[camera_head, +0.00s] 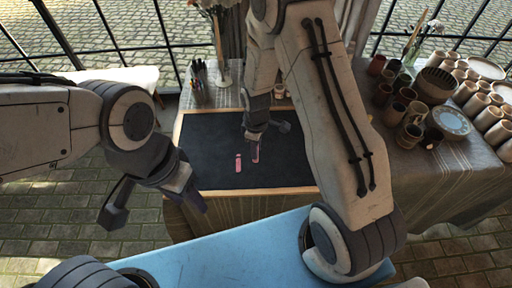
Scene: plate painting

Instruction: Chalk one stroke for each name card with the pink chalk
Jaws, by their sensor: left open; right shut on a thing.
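A black chalkboard (210,130) with a wooden frame lies on the cloth-covered table. A short upright pink stroke (238,163) is on its lower middle. My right gripper (255,137) is low over the board, just right of that stroke, and is shut on a small pink piece that looks like the pink chalk (256,151). I cannot tell whether a second mark lies under it. My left gripper (155,208) is open and empty, off the board's lower left corner. I cannot make out any name cards; my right arm hides part of the table behind the board.
Several clay cups and pots (410,105) crowd the table's right side, with a patterned plate (450,121). A pen holder (200,84) and a vase with flowers stand behind the board. The board's left part is clear.

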